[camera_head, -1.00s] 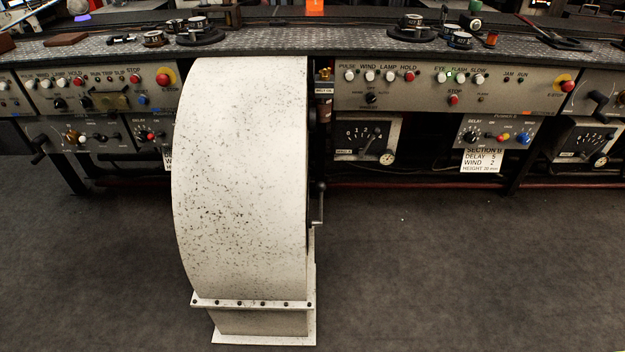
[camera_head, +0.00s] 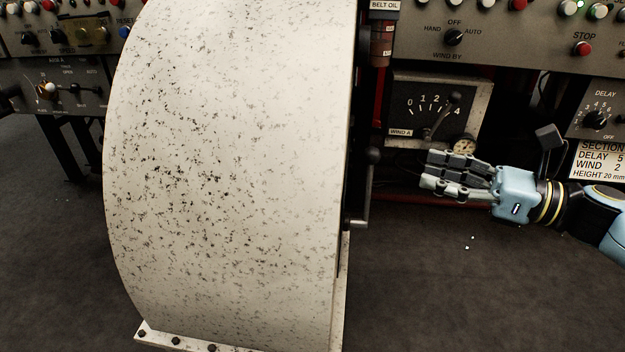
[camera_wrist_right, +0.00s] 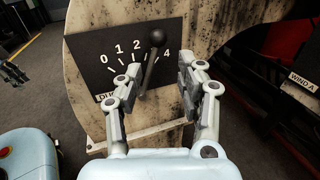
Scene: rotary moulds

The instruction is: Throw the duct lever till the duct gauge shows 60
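The duct lever (camera_wrist_right: 153,62), a dark rod with a round knob, stands on a black plate (camera_wrist_right: 88,62) marked 0, 1, 2 and 4 in the right wrist view. Its knob covers the spot between 2 and 4. The plate's label is partly hidden, reading "DU". My right gripper (camera_wrist_right: 161,75) is open, one finger on each side of the lever's rod; contact cannot be told. In the head view this gripper (camera_head: 432,170) is right of the big speckled white housing (camera_head: 230,160). No duct gauge can be made out. Grey fingers, seemingly my left gripper (camera_wrist_right: 13,73), show at the wrist view's left edge.
The WIND A panel (camera_head: 400,112), with its own lever and a small round dial (camera_head: 464,146), is just behind my right gripper. A control panel (camera_head: 500,45) runs above it.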

